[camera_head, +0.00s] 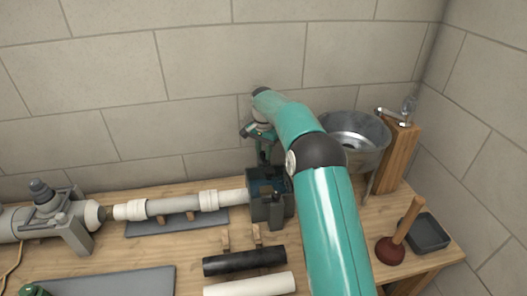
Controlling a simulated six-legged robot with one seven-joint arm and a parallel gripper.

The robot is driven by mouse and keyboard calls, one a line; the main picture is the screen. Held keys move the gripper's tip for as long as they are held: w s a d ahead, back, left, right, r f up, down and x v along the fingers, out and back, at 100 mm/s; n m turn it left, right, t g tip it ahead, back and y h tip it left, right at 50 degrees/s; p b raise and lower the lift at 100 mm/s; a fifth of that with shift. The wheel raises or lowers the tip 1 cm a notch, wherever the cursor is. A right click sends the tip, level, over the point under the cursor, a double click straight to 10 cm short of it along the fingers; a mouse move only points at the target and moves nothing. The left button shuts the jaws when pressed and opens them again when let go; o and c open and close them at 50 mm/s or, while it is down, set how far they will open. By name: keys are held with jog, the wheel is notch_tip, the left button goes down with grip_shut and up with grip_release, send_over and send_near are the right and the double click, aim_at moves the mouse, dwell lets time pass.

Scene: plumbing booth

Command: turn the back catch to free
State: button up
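A dark box-shaped fitting (259,211) stands on the workbench, at the right end of a white pipe (182,206). Its inside looks dark blue. My teal arm reaches in from the lower right, and my gripper (264,158) points down just above the back of this fitting. The fingers are small, dark and partly covered by my arm, so I cannot tell whether they are open or touch anything. I cannot make out the back catch; it may be hidden behind my gripper or too small to see.
A grey clamp machine (55,215) holds the pipe's left end. A black tube (244,262) and a white tube (250,285) lie in front. A metal basin (357,132), a wooden post with a tap (397,155), a plunger (391,250) and a dark tray (427,233) stand right.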

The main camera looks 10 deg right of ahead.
aim_at(263, 153)
jog(key=shift+n, duration=0.3)
jog(key=n, duration=0.8)
jog(key=shift+r+n, duration=0.1)
jog(key=shift+n, duration=0.3)
jog(key=n, duration=0.4)
jog(key=shift+n, duration=2.2)
jog(key=o, duration=1)
jog(key=shift+r, duration=0.1)
notch_tip(263, 153, up, 14)
jog(key=shift+f, duration=0.25)
